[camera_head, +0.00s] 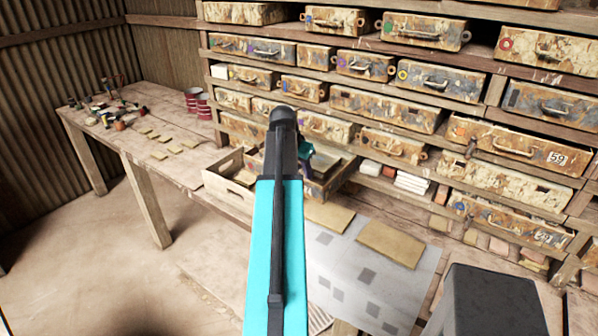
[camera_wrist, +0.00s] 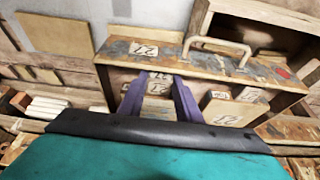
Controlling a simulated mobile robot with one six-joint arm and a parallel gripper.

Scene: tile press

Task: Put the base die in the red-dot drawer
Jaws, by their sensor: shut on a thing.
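My gripper (camera_wrist: 159,80) has its purple fingers closed on a pale block with a dark number label (camera_wrist: 157,88), probably the base die. It is over an open drawer (camera_wrist: 208,66), whose front has a handle, a number plate and a red mark near its right end in the wrist view. I cannot tell whether the block touches the drawer floor. Other labelled blocks (camera_wrist: 228,112) lie in the drawer to the right of the fingers. In the head view the open drawer (camera_head: 342,180) is partly behind my teal arm, which hides most of the gripper.
A wooden tray (camera_head: 228,190) stands left of the open drawer. Flat tan boards (camera_head: 390,243) lie on the bench.

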